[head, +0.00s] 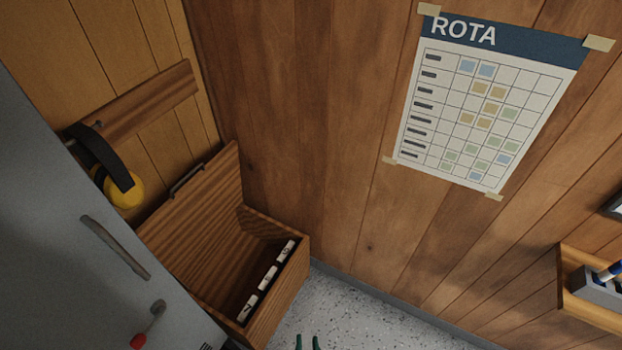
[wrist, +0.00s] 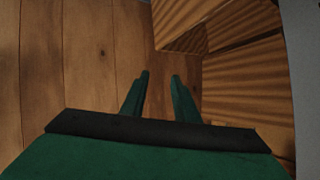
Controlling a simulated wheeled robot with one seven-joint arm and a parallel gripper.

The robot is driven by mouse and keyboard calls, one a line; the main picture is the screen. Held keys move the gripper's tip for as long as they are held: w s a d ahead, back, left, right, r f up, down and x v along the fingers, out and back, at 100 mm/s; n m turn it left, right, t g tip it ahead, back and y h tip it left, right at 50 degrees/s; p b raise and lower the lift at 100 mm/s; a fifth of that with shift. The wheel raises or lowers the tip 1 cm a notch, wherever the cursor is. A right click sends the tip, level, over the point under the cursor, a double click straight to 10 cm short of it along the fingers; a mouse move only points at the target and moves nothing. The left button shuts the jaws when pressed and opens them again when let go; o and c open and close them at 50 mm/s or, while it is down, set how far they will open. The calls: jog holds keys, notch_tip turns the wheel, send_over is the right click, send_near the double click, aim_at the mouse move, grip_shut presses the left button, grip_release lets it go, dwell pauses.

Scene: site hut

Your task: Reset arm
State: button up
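My gripper (wrist: 160,80) shows in the wrist view with its two green fingers apart and nothing between them. In the head view only the tips of my gripper (head: 307,343) show at the bottom edge, over the speckled floor. The rest of my arm is out of the head view. In the wrist view the fingers point toward wood panelling (wrist: 80,60), with striped wood of the box (wrist: 245,85) on the right.
A wooden box (head: 282,305) with its lid (head: 205,195) raised stands left of my gripper, white labelled items inside. A grey cabinet (head: 60,240) is at left. Yellow ear defenders (head: 125,190) hang behind. A ROTA chart (head: 490,100) and a shelf (head: 590,310) are on the wall.

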jog(key=s+r+n+t, duration=0.1)
jog(key=s+r, duration=0.5)
jog(key=r, duration=0.4)
jog(key=s+d+r+n+t, duration=0.1)
jog(key=s+r+t, duration=0.1)
jog(key=s+r, duration=0.4)
notch_tip(320, 180, up, 5)
jog(key=shift+s+f+h, duration=0.2)
jog(key=shift+s+h, duration=0.1)
